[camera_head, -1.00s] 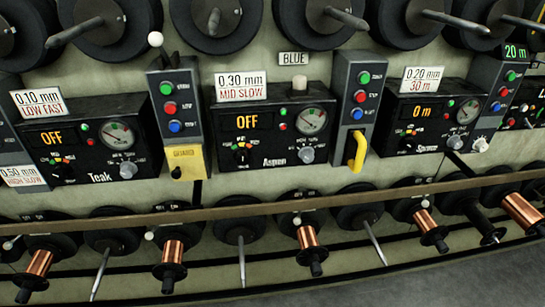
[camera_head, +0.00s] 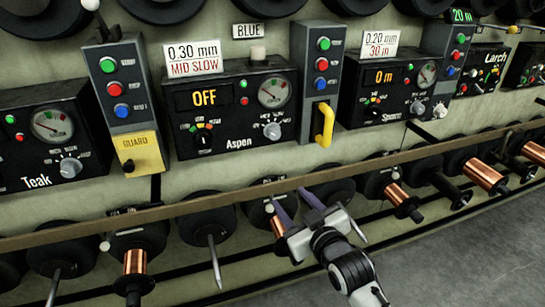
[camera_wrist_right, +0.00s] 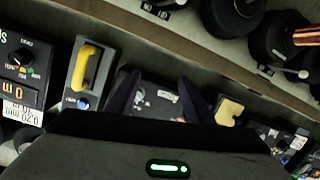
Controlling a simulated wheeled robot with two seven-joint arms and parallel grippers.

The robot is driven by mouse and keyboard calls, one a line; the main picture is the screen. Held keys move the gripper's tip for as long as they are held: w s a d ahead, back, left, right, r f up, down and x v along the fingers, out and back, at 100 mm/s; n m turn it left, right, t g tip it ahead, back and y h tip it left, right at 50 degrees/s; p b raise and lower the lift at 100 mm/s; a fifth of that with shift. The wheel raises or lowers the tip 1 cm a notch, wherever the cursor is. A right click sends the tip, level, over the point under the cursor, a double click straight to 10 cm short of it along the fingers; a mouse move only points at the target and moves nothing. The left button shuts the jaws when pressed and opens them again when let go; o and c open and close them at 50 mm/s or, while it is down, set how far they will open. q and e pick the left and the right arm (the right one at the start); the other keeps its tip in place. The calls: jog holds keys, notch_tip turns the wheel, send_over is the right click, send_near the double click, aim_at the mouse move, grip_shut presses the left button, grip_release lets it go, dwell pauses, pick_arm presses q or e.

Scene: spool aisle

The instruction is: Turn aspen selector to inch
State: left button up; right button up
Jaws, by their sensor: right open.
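The Aspen panel (camera_head: 232,155) is a black box in the middle of the head view, with OFF in orange on its display (camera_head: 204,97). A small black knob (camera_head: 203,140) with coloured marks around it sits at its lower left. A silver knob (camera_head: 272,131) sits at its lower right, under a round gauge (camera_head: 274,92). The black knob's exact pointing is too small to tell. My right gripper (camera_head: 291,191) is open and empty, below and right of the panel, apart from it. In the wrist view, part of a dark panel (camera_wrist_right: 155,100) shows between its fingers. My left gripper is not in view.
A yellow handle (camera_head: 323,124) sticks out just right of Aspen, and a yellow guard (camera_head: 139,155) hangs to its left. A long rail (camera_head: 230,196) runs below the panels, with copper spools (camera_head: 136,263) beneath. The Teak panel (camera_head: 45,165) and Spruce-like panel (camera_head: 385,105) flank it.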

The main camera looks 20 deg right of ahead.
aim_at(275, 135)
jog(key=w+d+r+t+b, duration=0.1)
jog(key=w+r+t+b, duration=0.1)
jog(key=w+r, duration=0.55)
jog(key=w, duration=0.3)
jog(key=w+b, duration=0.1)
jog(key=w, duration=0.1)
jog(key=w+r+b, duration=0.1)
jog(key=w, duration=0.2)
jog(key=shift+w, duration=0.35)
jog(key=c, duration=1)
